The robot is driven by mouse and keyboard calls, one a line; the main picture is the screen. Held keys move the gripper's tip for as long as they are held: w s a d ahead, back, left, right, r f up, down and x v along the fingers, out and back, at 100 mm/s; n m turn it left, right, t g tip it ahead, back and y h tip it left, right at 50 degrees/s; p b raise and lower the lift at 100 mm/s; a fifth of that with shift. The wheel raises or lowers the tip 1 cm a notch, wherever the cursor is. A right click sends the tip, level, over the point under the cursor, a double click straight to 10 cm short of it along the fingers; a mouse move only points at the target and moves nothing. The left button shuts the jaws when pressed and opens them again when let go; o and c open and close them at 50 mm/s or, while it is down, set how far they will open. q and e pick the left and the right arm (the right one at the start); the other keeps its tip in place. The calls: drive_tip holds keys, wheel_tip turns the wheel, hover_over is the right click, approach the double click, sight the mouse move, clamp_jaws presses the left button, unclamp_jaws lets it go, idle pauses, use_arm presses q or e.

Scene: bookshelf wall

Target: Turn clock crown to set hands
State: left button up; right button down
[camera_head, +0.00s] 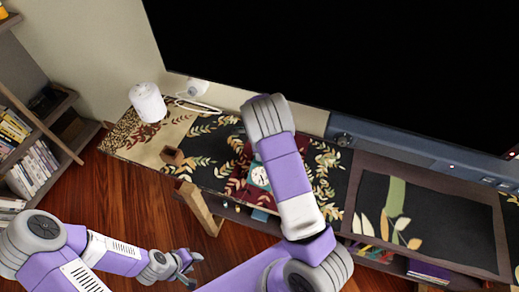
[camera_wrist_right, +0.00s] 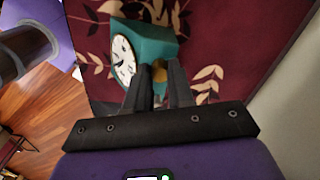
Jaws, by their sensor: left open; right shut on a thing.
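The clock is a teal box with a white round face. In the head view the clock (camera_head: 259,176) stands on the patterned cabinet top, partly hidden behind my right arm. In the right wrist view the clock (camera_wrist_right: 150,48) shows its face turned to the left. Its brass crown (camera_wrist_right: 160,72) sticks out of the side toward me. My right gripper (camera_wrist_right: 161,82) is shut on the crown, its dark fingers on either side of it. The right gripper is hidden by my arm in the head view. My left gripper (camera_head: 186,262) is open and empty over the floor, far from the clock.
A white cylinder (camera_head: 148,102) and a small brown box (camera_head: 172,156) stand on the left of the cabinet top (camera_head: 210,150). A large black screen (camera_head: 340,60) rises behind it. A wooden bookshelf (camera_head: 45,130) with books is at the left. Wooden floor lies in front.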

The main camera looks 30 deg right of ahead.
drive_tip(key=m+p, duration=0.2)
drive_tip(key=m, duration=0.1)
drive_tip(key=shift+r+m, duration=0.1)
drive_tip(key=shift+m, duration=0.2)
drive_tip(key=shift+m+p, duration=0.95)
drive_tip(key=shift+m, duration=0.85)
drive_tip(key=c, duration=1)
unclamp_jaws()
wheel_tip(320, 180, up, 7)
drive_tip(key=shift+r+p, duration=0.2)
drive_tip(key=shift+p, duration=0.35)
